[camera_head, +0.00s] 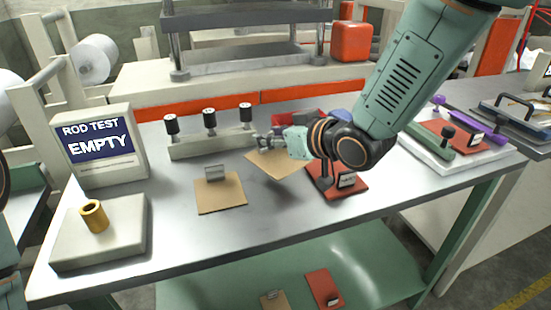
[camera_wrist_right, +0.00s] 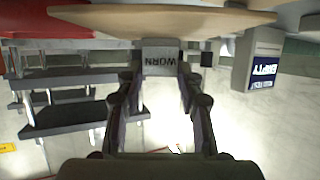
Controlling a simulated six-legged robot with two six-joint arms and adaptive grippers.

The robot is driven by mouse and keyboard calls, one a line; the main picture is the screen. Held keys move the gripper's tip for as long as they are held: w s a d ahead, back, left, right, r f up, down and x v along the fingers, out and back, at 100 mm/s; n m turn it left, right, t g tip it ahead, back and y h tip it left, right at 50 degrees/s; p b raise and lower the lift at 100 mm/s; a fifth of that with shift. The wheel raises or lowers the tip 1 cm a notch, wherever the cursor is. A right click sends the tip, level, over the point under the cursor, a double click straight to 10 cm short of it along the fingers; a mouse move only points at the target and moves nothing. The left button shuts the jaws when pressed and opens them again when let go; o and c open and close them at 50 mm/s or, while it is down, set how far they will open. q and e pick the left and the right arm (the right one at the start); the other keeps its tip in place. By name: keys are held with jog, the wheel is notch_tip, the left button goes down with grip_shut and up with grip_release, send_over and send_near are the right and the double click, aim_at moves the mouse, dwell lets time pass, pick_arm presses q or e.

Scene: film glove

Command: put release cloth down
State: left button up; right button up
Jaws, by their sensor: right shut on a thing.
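A tan cloth (camera_head: 280,166) is at my right gripper (camera_head: 268,141) in the head view, behind the middle of the metal table. The right wrist view shows the fingers of this gripper (camera_wrist_right: 160,88) shut on a grey tab marked WORN (camera_wrist_right: 160,58), with the tan cloth (camera_wrist_right: 160,20) spread beyond it. I cannot tell whether the cloth touches the table. A second tan cloth (camera_head: 218,196) with an upright grey tab lies on the table, front left of the held one. My left gripper is not in view.
A red sheet (camera_head: 350,189) with a labelled tab lies right of the cloths. A pale rack (camera_head: 195,145) with black-topped posts stands behind. A sign reading ROD TEST EMPTY (camera_head: 98,145) and a block with a brass ring (camera_head: 94,216) stand left. The table's front middle is clear.

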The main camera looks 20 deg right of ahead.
aim_at(274, 155)
jog(key=shift+w+a+f, duration=0.2)
jog(key=shift+a+f, duration=0.3)
jog(key=shift+f, duration=0.3)
jog(key=f, duration=0.1)
jog(key=f+b, duration=0.1)
jog(key=d+f, duration=0.1)
jog(key=shift+s+d, duration=0.1)
jog(key=shift+s, duration=0.15)
jog(key=shift+f+b, duration=0.3)
jog(key=shift+w+a, duration=0.3)
jog(key=shift+a, duration=0.2)
jog(key=shift+s+d, duration=0.2)
jog(key=o, duration=0.6)
jog(key=shift+s+d+f, duration=0.1)
jog(key=o, duration=0.4)
jog(key=shift+a, duration=0.2)
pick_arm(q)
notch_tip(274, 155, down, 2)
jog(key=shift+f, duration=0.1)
pick_arm(e)
jog(key=shift+o, duration=0.2)
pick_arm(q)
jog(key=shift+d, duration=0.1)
pick_arm(e)
jog(key=shift+d, duration=0.1)
